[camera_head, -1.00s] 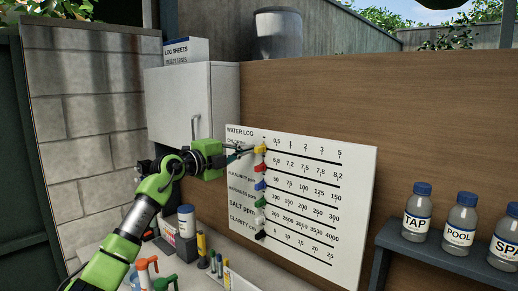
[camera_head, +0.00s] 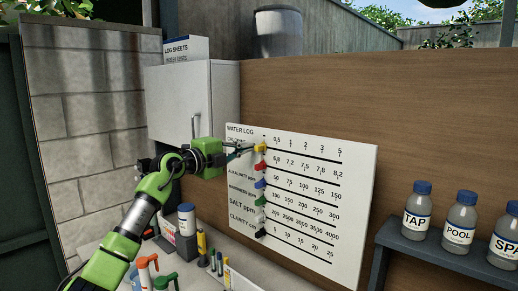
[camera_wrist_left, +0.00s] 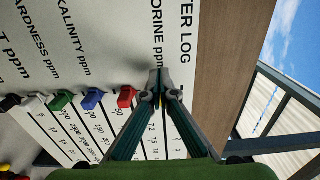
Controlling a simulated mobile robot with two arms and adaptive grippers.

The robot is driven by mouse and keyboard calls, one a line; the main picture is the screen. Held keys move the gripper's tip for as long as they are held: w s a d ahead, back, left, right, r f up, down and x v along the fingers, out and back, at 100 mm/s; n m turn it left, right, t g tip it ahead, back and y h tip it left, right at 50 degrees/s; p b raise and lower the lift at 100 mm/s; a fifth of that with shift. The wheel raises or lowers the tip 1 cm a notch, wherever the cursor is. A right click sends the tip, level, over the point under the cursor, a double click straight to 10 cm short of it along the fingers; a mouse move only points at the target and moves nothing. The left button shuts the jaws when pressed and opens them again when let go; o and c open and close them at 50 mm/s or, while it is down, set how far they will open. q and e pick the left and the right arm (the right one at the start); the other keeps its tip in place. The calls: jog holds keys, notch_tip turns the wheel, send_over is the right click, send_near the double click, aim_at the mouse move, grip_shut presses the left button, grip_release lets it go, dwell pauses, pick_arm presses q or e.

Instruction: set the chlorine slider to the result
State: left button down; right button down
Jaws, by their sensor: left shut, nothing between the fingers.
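The white water log board (camera_head: 345,200) leans on the wooden wall, with scale rows and a column of coloured sliders at its left. My right gripper is not in view. No result reading is visible.
Red (camera_head: 260,166), blue (camera_head: 260,184) and green (camera_head: 260,201) sliders sit below the yellow one, with more beneath. TAP (camera_head: 417,222), POOL (camera_head: 459,235) and SPA (camera_head: 506,246) bottles stand on a shelf at right. A white cabinet (camera_head: 180,105) hangs behind my arm.

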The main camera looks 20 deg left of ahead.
pick_arm(q)
jog(key=shift+s+d+p, duration=0.25)
jog(key=shift+s+d, duration=0.1)
jog(key=shift+d, duration=0.6)
jog(key=shift+s+d+p, duration=0.3)
jog(key=shift+d, duration=0.6)
jog(key=shift+s+d+p, duration=0.25)
jog(key=shift+s+d, duration=0.1)
jog(key=shift+d, duration=0.6)
jog(key=shift+a, duration=0.15)
jog(key=shift+w+a, duration=0.25)
jog(key=shift+a, duration=0.4)
jog(key=b, duration=0.3)
send_near(258, 150)
jog(key=w, duration=0.2)
jog(key=shift+d, duration=0.25)
